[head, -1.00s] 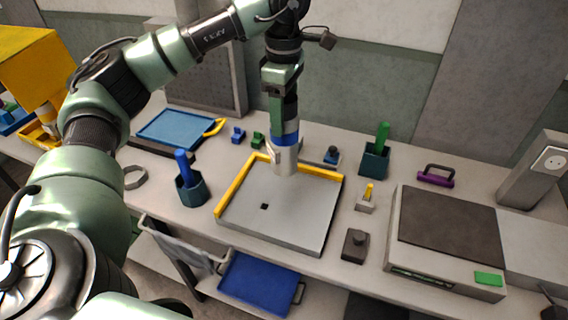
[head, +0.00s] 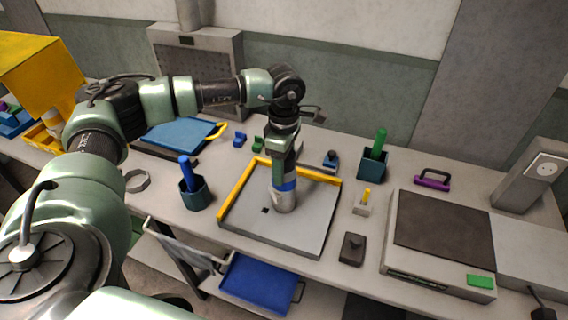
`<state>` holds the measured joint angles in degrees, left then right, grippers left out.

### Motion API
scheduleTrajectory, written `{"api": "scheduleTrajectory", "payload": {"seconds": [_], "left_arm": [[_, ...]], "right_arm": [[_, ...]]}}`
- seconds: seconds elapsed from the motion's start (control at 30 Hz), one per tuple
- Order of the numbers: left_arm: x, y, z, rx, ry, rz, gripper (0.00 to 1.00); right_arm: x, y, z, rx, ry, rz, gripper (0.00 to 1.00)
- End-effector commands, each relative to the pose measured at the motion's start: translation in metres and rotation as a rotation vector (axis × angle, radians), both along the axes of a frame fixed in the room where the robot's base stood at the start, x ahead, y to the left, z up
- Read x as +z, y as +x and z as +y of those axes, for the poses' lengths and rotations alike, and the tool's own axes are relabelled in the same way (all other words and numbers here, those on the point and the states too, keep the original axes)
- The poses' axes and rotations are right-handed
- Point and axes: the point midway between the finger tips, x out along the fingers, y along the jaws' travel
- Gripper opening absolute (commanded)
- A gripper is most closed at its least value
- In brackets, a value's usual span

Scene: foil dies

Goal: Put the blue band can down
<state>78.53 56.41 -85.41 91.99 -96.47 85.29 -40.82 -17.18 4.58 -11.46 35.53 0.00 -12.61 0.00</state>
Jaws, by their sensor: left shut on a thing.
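The blue band can (head: 284,201) is a light grey cylinder with a blue band near its top. It is upright over the middle of a grey plate (head: 310,225) with a yellow raised edge along its back and left sides. My left gripper (head: 284,183) points down and is shut on the can at its upper part. The can's base appears at or very near the plate surface; I cannot tell whether it touches. A small black square mark on the plate lies just left of the can. My right gripper is not in view.
A teal cup with a blue handle (head: 194,192) stands left of the plate. A teal cup with a green handle (head: 372,164), a small yellow-topped block (head: 362,204) and a dark knobbed block (head: 351,249) stand right. A large scale-like device (head: 442,240) is farther right.

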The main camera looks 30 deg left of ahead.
Motion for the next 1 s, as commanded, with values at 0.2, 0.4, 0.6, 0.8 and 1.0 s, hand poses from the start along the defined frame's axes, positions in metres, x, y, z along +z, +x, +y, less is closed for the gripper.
{"api": "scheduleTrajectory", "payload": {"seconds": [0.2, 0.4, 0.6, 0.8, 1.0], "left_arm": [[-0.005, 0.000, 0.000, 0.000, -0.001, -0.001, 0.00], [-0.003, 0.000, 0.000, 0.000, 0.000, 0.000, 0.80], [-0.001, 0.000, 0.000, 0.000, -0.001, 0.000, 0.80], [0.015, 0.002, -0.001, 0.000, -0.002, -0.006, 0.80], [0.058, 0.002, -0.001, -0.002, -0.002, -0.008, 0.80]], "right_arm": [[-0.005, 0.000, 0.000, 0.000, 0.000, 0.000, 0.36], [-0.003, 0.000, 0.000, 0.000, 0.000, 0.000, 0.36], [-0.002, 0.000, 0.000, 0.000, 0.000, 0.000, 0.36], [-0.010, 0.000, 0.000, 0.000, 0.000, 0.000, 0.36], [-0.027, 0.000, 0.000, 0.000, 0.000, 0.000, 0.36]]}}
